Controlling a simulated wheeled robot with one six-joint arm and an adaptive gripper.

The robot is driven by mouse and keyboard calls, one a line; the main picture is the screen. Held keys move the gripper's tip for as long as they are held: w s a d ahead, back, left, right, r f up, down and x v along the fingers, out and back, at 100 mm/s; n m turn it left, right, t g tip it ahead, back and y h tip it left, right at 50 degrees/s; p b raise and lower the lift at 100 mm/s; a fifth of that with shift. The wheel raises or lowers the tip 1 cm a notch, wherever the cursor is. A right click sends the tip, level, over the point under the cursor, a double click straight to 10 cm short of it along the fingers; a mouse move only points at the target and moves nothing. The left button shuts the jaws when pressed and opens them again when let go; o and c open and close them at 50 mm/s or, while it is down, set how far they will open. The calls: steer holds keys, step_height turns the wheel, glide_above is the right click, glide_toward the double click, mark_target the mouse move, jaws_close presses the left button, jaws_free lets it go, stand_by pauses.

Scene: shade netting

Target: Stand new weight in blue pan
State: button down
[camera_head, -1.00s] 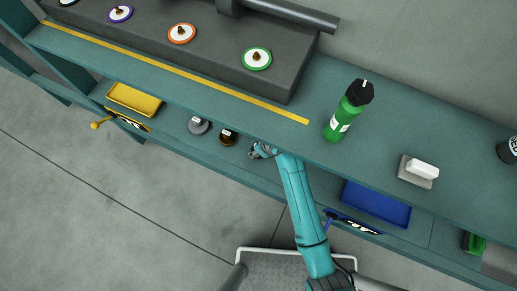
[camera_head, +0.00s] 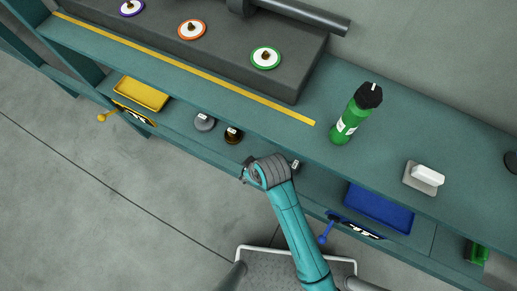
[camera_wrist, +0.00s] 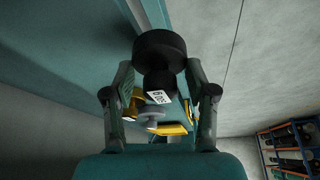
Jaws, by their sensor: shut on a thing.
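My gripper (camera_wrist: 160,75) is shut on a black weight (camera_wrist: 160,50), seen in the wrist view. The weight has a wide round disc and a narrower part with a white label. The blue pan (camera_head: 380,207) is a shallow rectangular tray on the lower shelf, to the right of my arm. It looks empty, and its back edge is partly hidden by the upper shelf.
A yellow pan (camera_head: 142,93), a grey weight (camera_head: 204,122) and a brown weight (camera_head: 233,135) are left on the lower shelf. A small dark labelled thing (camera_head: 296,166) shows behind my wrist. The upper shelf overhangs, carrying a green bottle (camera_head: 354,118) and a white block (camera_head: 428,175).

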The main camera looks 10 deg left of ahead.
steer(key=s+a, duration=0.2)
steer(key=s, duration=0.5)
steer(key=shift+s+a, duration=0.2)
steer(key=shift+a, duration=0.2)
